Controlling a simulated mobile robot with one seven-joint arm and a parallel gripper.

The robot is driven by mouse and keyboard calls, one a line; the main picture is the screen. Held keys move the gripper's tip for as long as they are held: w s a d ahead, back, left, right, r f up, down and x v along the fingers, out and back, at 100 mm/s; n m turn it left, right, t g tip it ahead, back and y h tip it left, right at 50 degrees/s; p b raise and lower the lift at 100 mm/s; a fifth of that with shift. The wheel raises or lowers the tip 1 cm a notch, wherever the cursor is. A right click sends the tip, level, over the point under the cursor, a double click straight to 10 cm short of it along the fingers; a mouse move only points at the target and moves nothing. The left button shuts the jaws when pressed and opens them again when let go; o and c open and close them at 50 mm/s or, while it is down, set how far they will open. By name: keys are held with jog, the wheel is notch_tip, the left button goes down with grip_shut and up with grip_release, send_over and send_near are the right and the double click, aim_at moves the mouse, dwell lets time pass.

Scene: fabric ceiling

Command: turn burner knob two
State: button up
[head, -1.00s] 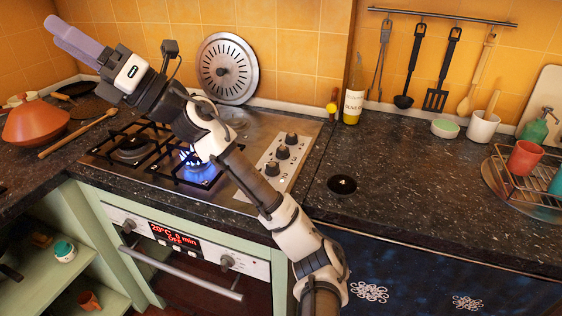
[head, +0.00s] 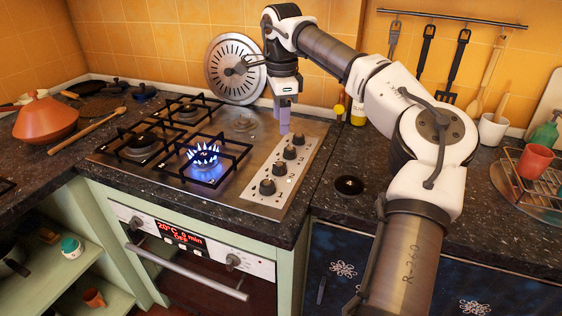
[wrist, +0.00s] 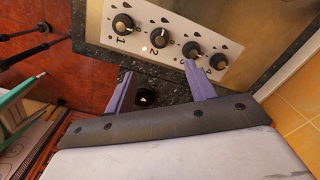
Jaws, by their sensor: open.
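The knob panel (head: 285,165) on the hob's right side bears a row of dark knobs. In the wrist view knob two (wrist: 160,39) is second from the left, with a "2" below it and a small white light beside it. In the head view I take it as the second knob from the front (head: 279,168). My gripper (head: 284,128) points down over the back end of the panel. In the wrist view its purple fingers (wrist: 158,70) are spread and empty, apart from the knobs in the picture.
A blue flame burns on the front burner (head: 204,155). A round steel lid (head: 234,68) leans on the tiled wall behind the hob. A bottle (head: 358,110) stands behind my arm. A dish rack (head: 525,180) is at right. The counter right of the hob is mostly clear.

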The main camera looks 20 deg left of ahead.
aim_at(280, 164)
jog(key=f+p, duration=0.1)
jog(key=f, duration=0.6)
jog(key=f+p, duration=0.1)
jog(key=f, duration=0.5)
jog(key=shift+w+a+f, duration=0.15)
jog(key=shift+w+f, duration=0.05)
jog(key=shift+f, duration=0.2)
jog(key=c, duration=1)
jog(key=shift+o, duration=0.2)
